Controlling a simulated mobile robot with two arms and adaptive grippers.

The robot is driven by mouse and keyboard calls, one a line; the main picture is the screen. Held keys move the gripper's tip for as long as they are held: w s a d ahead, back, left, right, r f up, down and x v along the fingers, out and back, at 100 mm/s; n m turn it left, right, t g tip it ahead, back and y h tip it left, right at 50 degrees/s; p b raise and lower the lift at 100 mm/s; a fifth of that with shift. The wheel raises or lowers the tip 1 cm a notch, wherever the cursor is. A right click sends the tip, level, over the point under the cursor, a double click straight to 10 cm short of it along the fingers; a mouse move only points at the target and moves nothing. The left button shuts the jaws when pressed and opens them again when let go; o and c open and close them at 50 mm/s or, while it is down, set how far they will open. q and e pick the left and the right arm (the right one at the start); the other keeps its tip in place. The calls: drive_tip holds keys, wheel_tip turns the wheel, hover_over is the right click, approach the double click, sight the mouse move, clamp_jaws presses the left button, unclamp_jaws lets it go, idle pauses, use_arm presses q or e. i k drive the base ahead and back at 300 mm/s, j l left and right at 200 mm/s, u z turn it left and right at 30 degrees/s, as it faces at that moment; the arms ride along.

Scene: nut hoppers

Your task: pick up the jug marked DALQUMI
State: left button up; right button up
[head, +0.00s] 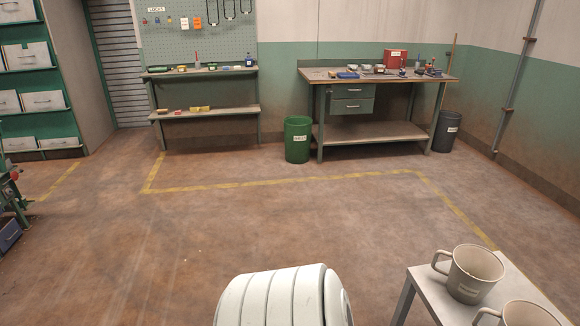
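Two cream-coloured jugs stand on a pale table (424,280) at the lower right. I cannot tell which jug is marked DALQUMI. Neither of my grippers is in view.
The floor (270,230) is open, with yellow lines. A workbench (375,135), a green bin (297,140) and a dark bin (445,132) stand at the back. A shelf bench (205,110) stands under the pegboard. Storage shelves (35,87) are at the left.

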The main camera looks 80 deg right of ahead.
sight(487, 268)
drive_tip(key=z, duration=1.95)
drive_tip(key=k+j+z, duration=0.1)
drive_tip(key=z, duration=1.8)
drive_tip(key=k+l+z, duration=0.2)
drive_tip(key=l, duration=0.25)
drive_tip(key=k+j, duration=0.05)
